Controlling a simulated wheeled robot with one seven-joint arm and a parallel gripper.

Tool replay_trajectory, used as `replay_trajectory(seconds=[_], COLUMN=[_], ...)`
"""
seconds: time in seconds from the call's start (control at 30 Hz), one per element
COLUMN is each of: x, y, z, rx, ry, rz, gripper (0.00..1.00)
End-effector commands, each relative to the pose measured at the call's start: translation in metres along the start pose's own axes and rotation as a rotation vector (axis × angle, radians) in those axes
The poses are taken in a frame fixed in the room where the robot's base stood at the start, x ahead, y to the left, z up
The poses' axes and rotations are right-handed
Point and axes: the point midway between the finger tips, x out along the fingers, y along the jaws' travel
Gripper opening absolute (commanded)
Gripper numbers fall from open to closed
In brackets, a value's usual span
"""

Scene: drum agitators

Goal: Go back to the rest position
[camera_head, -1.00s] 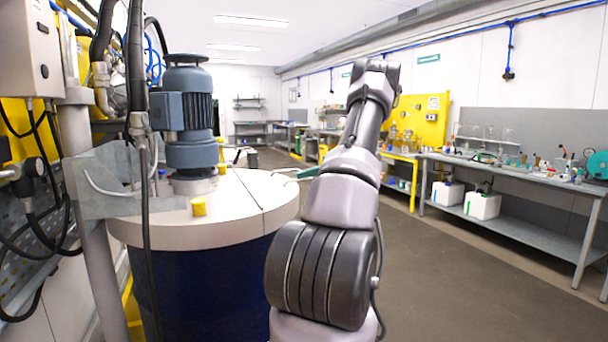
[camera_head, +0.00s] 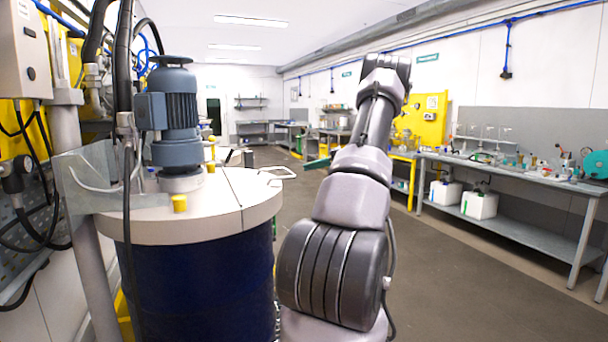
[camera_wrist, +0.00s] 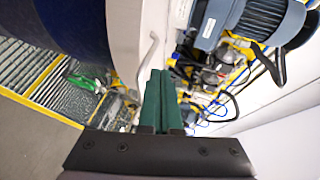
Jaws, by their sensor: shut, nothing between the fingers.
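My gripper (camera_wrist: 158,88) shows in the wrist view as two green fingers pressed together with nothing between them. In the head view only a green bit of it (camera_head: 317,164) shows, left of my raised arm. The blue drum (camera_head: 200,285) stands at left with its pale lid (camera_head: 225,205) on. A grey-blue agitator motor (camera_head: 176,115) stands upright on the lid; it also shows tilted in the wrist view (camera_wrist: 240,18). A thin pale handle (camera_head: 280,173) sticks out from the lid's right side, left of my gripper. They look apart.
A grey bench (camera_head: 520,180) with glassware and white canisters (camera_head: 479,204) runs along the right wall. A yellow board (camera_head: 421,118) stands behind. Hoses and a grey post (camera_head: 66,140) crowd the left. The floor (camera_head: 440,275) between drum and bench is clear.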

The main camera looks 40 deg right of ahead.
Motion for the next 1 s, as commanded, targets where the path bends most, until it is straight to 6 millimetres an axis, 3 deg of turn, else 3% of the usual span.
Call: replay_trajectory(seconds=[0.27, 0.37, 0.47, 0.6, 0.7, 0.83, 1.0], x=[0.004, 0.018, 0.045, 0.085, 0.104, 0.117, 0.117], y=[-0.007, -0.023, -0.054, -0.104, -0.134, -0.167, -0.197], z=[0.001, 0.012, 0.039, 0.099, 0.146, 0.209, 0.290], rx=[-0.003, -0.006, -0.013, -0.032, -0.056, -0.104, -0.188], ry=[-0.008, -0.040, -0.099, -0.185, -0.221, -0.237, -0.213], rz=[0.003, 0.039, 0.123, 0.291, 0.409, 0.546, 0.689], gripper=[0.00, 0.00, 0.00, 0.00, 0.00, 0.00, 0.00])
